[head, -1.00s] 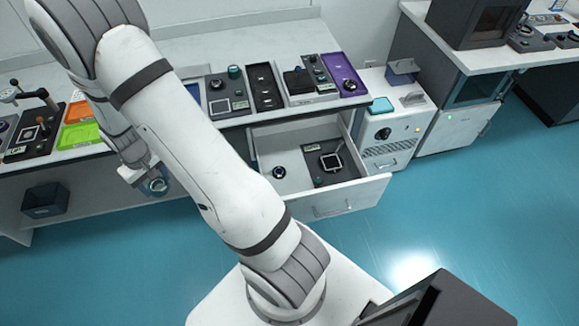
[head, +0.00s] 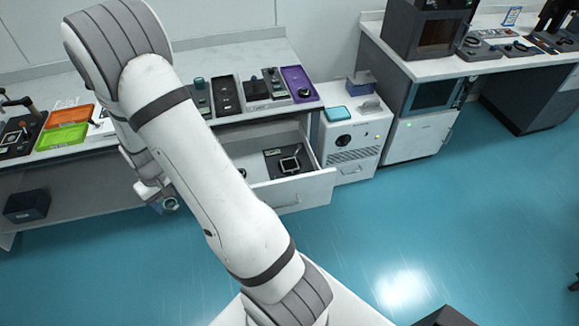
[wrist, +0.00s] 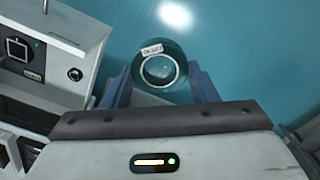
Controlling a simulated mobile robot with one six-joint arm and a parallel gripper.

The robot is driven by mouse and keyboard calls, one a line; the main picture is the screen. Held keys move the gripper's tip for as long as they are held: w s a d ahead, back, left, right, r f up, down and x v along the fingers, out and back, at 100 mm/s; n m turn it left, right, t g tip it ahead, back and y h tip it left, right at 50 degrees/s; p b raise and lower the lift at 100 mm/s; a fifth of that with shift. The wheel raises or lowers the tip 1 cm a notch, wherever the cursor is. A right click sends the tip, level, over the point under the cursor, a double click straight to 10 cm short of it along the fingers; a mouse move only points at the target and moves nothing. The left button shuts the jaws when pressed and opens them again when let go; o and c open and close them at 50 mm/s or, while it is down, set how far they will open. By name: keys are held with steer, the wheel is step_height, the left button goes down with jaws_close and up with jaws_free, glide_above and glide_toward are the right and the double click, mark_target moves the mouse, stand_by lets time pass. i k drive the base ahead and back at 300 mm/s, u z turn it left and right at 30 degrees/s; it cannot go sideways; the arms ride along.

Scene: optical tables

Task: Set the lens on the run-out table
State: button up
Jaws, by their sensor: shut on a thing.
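The lens (wrist: 162,70) is a round, teal-rimmed glass disc with a pale inner ring and a small white label. My gripper (wrist: 164,88) is shut on it, with one blue-grey finger at each side. The lens hangs over the open blue floor. In the head view, my gripper (head: 163,200) is low beside the left bench, partly behind my arm, and the lens (head: 171,205) shows small at its tip. I cannot tell which surface is the run-out table.
An open drawer (head: 300,194) juts from the left bench (head: 225,62), holding a framed square part (head: 290,164). A cabinet unit (head: 352,140) stands beside it. A right bench (head: 400,62) carries a dark box (head: 428,28) and several instruments. The floor between is clear.

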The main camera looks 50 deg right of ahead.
mark_target(290, 164)
steer(key=z, duration=1.15)
steer(key=i, duration=1)
steer(key=z, duration=0.1)
